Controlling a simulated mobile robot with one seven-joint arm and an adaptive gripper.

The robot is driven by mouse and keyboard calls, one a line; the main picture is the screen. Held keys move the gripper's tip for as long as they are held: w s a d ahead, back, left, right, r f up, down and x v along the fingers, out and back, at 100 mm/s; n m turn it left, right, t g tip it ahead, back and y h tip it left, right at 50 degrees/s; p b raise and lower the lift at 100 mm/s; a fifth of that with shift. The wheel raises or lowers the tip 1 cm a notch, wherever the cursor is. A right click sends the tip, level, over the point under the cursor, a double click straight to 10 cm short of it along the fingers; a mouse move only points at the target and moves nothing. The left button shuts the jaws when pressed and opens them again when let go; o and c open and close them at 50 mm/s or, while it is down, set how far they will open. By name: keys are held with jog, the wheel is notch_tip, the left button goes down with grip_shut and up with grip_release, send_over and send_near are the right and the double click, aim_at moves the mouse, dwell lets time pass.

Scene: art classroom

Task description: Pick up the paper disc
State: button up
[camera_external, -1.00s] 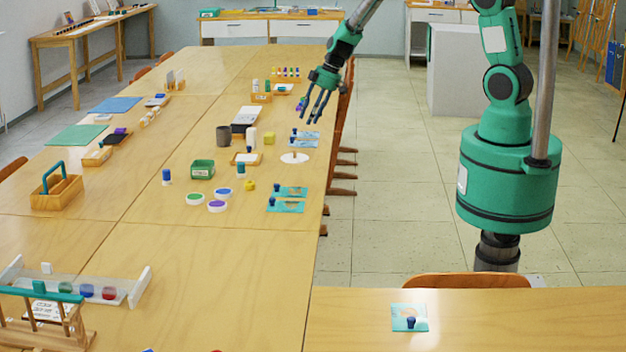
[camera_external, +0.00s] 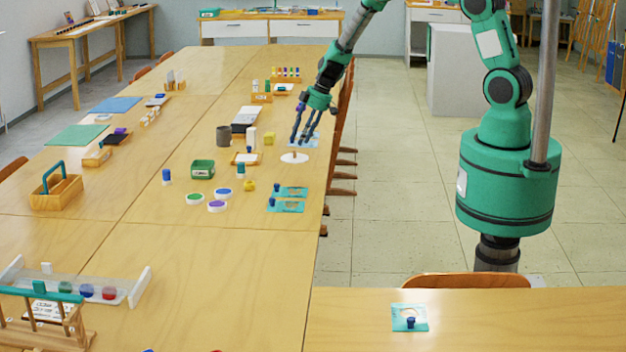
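The white paper disc (camera_external: 294,158) lies flat on the long wooden table, near its right edge, with a small upright tan piece at its middle. My gripper (camera_external: 301,141) points down just above and slightly right of the disc. Its dark fingers stand apart with nothing seen between them, so it looks open. I see a gap between the fingertips and the disc surface, but at this size I cannot tell how wide it is.
Blue cards with dark-knobbed pieces (camera_external: 289,192) lie in front of the disc. Chairs line the right edge. The table's front middle (camera_external: 200,260) is clear.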

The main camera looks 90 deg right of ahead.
aim_at(295, 154)
jog(key=shift+f, duration=0.1)
jog(key=shift+b+x, duration=0.4)
jog(key=shift+x, duration=2.15)
jog(key=shift+c, duration=0.2)
jog(key=c, duration=0.7)
